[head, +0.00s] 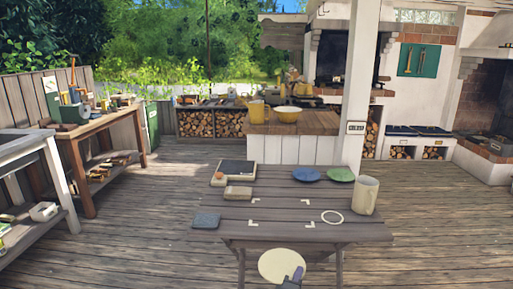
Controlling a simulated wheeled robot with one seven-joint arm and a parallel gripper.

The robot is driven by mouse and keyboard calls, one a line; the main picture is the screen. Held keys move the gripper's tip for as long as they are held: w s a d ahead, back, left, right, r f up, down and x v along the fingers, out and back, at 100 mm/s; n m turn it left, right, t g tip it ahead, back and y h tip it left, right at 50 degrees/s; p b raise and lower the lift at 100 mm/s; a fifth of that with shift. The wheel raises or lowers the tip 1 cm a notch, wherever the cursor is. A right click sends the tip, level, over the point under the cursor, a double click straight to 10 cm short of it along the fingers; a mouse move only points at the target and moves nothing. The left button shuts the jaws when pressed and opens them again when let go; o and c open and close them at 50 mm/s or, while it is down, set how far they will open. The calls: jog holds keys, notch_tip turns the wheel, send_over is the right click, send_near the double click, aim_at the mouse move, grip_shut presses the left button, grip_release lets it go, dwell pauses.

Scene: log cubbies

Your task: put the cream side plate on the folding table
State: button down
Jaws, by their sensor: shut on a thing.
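The cream side plate (279,263) shows at the bottom middle of the head view, in front of the near edge of the grey wooden table (288,198). I take this table to be the folding table. My gripper (293,277) is shut on the plate at its lower right rim. The plate's face is turned toward the camera. The plate's lower edge and my gripper's fingers are partly hidden or cut off by the frame. I cannot tell the plate's exact height against the tabletop.
On the table are a blue plate (306,174), a green plate (340,174), a cream pitcher (365,195), a white ring (332,217), a dark slate (237,168), a small box (238,193) and a blue-grey cloth (206,220). White corner marks frame a clear middle area.

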jog(key=s+d+f+n+y, duration=0.1)
jog(key=s+d+f+y, duration=0.15)
jog(key=f, duration=0.45)
notch_tip(320, 180, up, 18)
jog(key=s+n+t+y+p, duration=0.1)
jog(key=n+y+p, duration=0.2)
jog(key=p, duration=2.3)
jog(key=shift+s+d+r+n+y+p, duration=0.2)
jog(key=shift+d+n+y+p, duration=0.15)
jog(key=shift+y, duration=0.4)
jog(key=shift+a+f, duration=0.1)
jog(key=s+f, duration=0.4)
jog(key=f, duration=0.1)
jog(key=shift+s+f, duration=0.15)
jog(key=shift+f, duration=0.1)
